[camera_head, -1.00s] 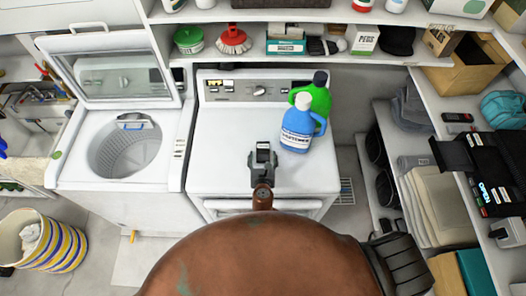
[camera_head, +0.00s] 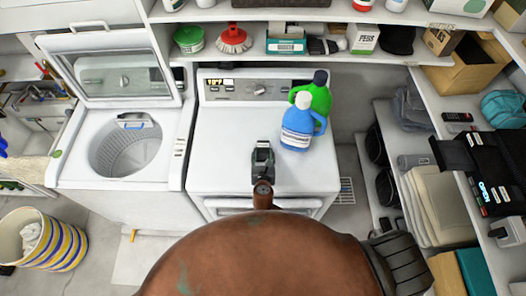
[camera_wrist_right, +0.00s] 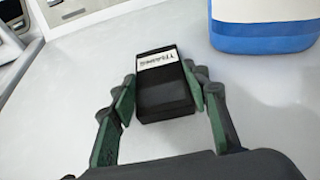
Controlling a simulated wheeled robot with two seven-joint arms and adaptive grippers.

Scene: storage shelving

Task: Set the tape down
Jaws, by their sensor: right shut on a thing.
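The tape is a small black box with a white label. It shows in the wrist view (camera_wrist_right: 160,70) and small in the head view (camera_head: 263,153). My right gripper (camera_wrist_right: 163,97) has a finger on each side of it and is shut on it; it also shows in the head view (camera_head: 262,165). Both are over the front middle of the white dryer top (camera_head: 225,155). I cannot tell whether the tape touches that surface. My left gripper is not in view.
A blue bottle (camera_head: 298,128) and a green bottle (camera_head: 320,98) stand at the back right of the dryer top. The dryer top's left side is clear. An open washer (camera_head: 75,160) stands left. Shelves with boxes and a black lit device (camera_head: 484,165) are right.

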